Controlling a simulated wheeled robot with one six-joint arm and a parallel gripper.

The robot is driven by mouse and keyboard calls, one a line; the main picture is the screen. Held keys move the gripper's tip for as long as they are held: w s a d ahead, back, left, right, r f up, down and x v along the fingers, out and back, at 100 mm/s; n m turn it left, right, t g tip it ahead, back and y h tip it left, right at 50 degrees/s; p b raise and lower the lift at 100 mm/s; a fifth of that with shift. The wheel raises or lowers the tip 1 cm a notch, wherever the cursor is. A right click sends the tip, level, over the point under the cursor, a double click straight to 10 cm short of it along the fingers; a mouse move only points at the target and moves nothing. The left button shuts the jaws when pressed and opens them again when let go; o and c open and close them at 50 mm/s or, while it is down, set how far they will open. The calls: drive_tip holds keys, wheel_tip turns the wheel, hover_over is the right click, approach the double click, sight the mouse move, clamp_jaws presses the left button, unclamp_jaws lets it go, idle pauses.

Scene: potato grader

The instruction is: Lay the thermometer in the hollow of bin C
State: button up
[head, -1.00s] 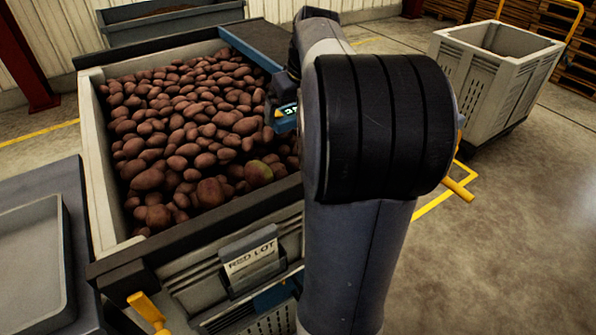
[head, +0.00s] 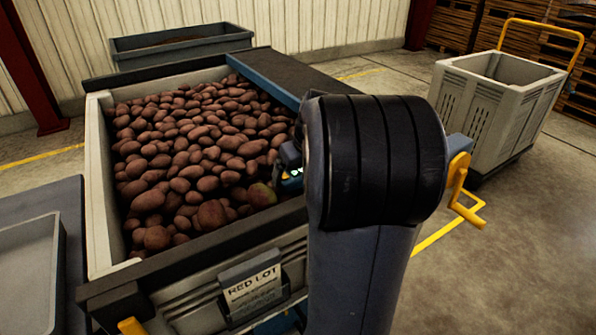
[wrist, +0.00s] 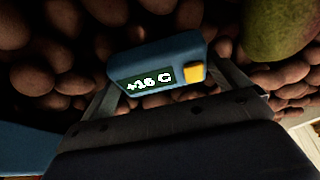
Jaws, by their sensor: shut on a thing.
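The thermometer (wrist: 158,72) is a blue block with a lit display reading about +16 C and a yellow button. My gripper (wrist: 170,82) is shut on it, one finger at each side. In the head view, part of the thermometer (head: 291,178) shows beside my arm, over the right side of the potato bin (head: 98,190). The bin is full of reddish potatoes, and its front card reads RED LOT; I see no letter C. Potatoes lie close around the thermometer in the wrist view; I cannot tell whether it touches them. My arm hides the gripper and any hollow there in the head view.
A greenish potato (wrist: 283,28) lies near the thermometer. A dark conveyor (head: 300,75) borders the bin's far right. A grey crate (head: 490,115) with a yellow handle stands at right, a grey tray (head: 30,270) at left. A dark trough (head: 180,45) stands behind.

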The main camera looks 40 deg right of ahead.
drive_tip(key=shift+f, duration=0.1)
drive_tip(key=o, duration=0.8)
drive_tip(key=shift+c, duration=0.2)
drive_tip(key=p+v, duration=0.2)
drive_tip(key=v, duration=1)
